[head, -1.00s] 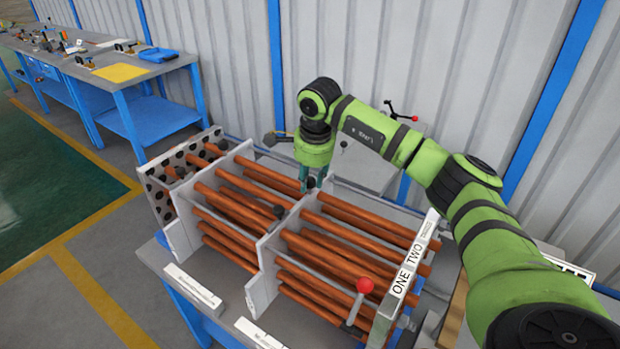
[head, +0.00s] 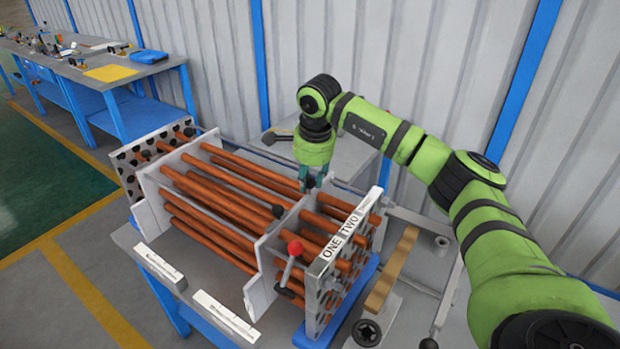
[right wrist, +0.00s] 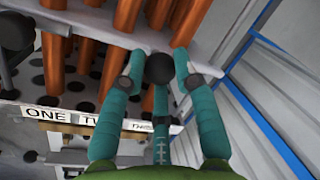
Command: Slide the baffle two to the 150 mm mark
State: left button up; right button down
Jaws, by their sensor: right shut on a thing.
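The baffle nearer the label plate (head: 263,262) is a pale upright plate around the copper rods; no number is readable on it, so I take it as baffle two. Another pale baffle (head: 150,205) stands to its left. My right gripper (head: 312,187) is at the far upper edge of the nearer baffle. In the right wrist view its teal fingers (right wrist: 155,85) are shut on a black ball knob (right wrist: 160,68) at the plate's edge. Two white scale strips (head: 158,265) (head: 225,316) lie along the bench front; their marks are too small to read. My left gripper is not in view.
The end plate with labels ONE and TWO (head: 345,240) stands close to the right of the nearer baffle. A red-knobbed lever (head: 293,250) rises between them. A perforated plate (head: 152,150) closes the left end. A wooden bar (head: 392,270) lies to the right.

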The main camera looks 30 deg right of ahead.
jog(key=shift+s+d+f, duration=0.15)
jog(key=shift+s+f, duration=0.1)
jog(key=shift+f, duration=0.1)
jog(key=c, duration=0.9)
grip_release()
jog(key=shift+c, duration=0.2)
jog(key=shift+d+r, duration=0.1)
jog(key=shift+r, duration=0.5)
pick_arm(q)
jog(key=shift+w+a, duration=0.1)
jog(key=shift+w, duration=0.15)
pick_arm(e)
notch_tip(320, 180, up, 11)
jog(key=s, duration=0.2)
jog(key=shift+s+a, duration=0.15)
jog(key=shift+a, duration=0.05)
jog(key=shift+f, duration=0.1)
